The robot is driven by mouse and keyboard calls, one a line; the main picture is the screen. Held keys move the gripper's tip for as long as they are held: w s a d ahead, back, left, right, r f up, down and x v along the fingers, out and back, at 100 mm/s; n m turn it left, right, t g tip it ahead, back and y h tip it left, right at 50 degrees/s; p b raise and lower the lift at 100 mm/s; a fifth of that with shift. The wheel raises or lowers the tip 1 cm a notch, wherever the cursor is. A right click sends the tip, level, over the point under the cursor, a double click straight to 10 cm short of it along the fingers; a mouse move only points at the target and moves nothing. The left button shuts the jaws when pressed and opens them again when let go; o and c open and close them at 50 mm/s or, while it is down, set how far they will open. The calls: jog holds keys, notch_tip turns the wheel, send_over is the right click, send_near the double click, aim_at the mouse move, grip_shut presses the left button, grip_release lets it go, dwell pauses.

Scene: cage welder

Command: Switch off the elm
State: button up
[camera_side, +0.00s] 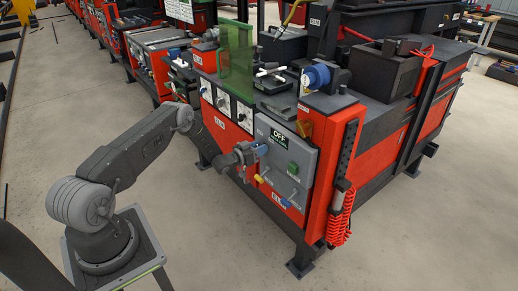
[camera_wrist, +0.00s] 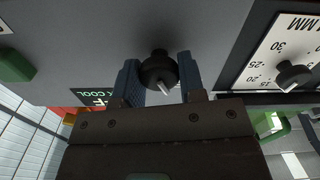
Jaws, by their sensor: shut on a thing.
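In the wrist view a round black knob (camera_wrist: 158,70) with a pale pointer stands on a grey panel (camera_wrist: 90,35). The two blue-grey fingers of my gripper (camera_wrist: 159,82) are shut on it, one on each side. In the side view my gripper (camera_side: 258,151) is at the upper left of a grey control box (camera_side: 308,150) on the red machine's front. The knob is hidden there by the gripper. A sign reading OFF (camera_side: 279,137) is on the box just right of the gripper. Small white name plates are too small to read surely.
The box also bears a green button (camera_side: 293,168), a yellow lever (camera_side: 262,178) and a blue lever (camera_side: 286,202). White dial plates (camera_side: 222,100) lie to its left. A red coiled hose (camera_side: 338,218) hangs at the right corner. The floor in front is clear.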

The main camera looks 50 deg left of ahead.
jog(key=shift+n, duration=0.7)
jog(key=o, duration=0.9)
jog(key=shift+o, duration=0.2)
jog(key=s, duration=1.3)
jog(key=shift+s, duration=0.4)
